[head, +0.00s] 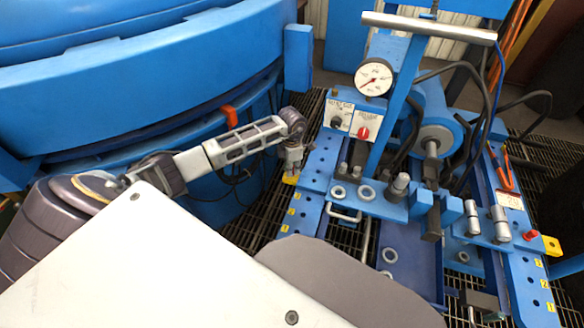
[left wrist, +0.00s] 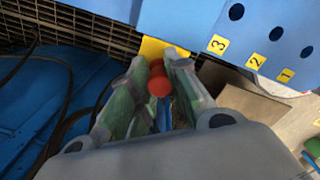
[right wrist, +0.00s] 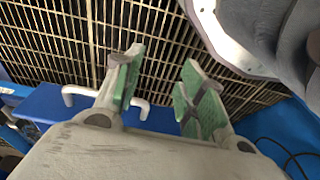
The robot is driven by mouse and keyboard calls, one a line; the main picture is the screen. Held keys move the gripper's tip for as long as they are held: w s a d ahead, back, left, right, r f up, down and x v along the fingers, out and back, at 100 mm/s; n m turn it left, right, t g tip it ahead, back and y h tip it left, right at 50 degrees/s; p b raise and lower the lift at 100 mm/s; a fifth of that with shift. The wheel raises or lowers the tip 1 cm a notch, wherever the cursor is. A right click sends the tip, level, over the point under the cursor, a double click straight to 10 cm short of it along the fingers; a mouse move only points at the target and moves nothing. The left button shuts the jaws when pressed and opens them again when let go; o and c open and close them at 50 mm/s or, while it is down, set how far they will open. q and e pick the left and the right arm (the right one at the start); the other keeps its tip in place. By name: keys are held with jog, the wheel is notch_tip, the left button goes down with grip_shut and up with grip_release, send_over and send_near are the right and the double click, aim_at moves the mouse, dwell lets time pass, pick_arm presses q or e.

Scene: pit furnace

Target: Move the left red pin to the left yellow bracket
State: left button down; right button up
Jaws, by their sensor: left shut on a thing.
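The left red pin (left wrist: 159,82) shows its round red head between the fingertips of my left gripper (left wrist: 157,68), which is shut on it. The left yellow bracket (left wrist: 152,48) is right beyond the pin in the left wrist view. In the head view my left gripper (head: 293,163) points down just above the left yellow bracket (head: 290,179), at the left edge of the blue frame. The pin is hidden there, and I cannot tell whether its lower end is in the bracket. My right gripper (right wrist: 158,75) is open and empty over a floor grating.
A second yellow bracket (head: 551,246) with a red pin (head: 531,235) beside it is at the right of the blue frame. A pressure gauge (head: 374,78) and a switch panel (head: 352,119) stand near my left gripper. The blue furnace wall (head: 130,85) is behind my left arm.

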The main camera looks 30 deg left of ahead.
dwell(0.4)
pick_arm(q)
jog(key=c, duration=1.3)
grip_release()
jog(key=shift+r, duration=6)
jog(key=shift+d+f, duration=0.1)
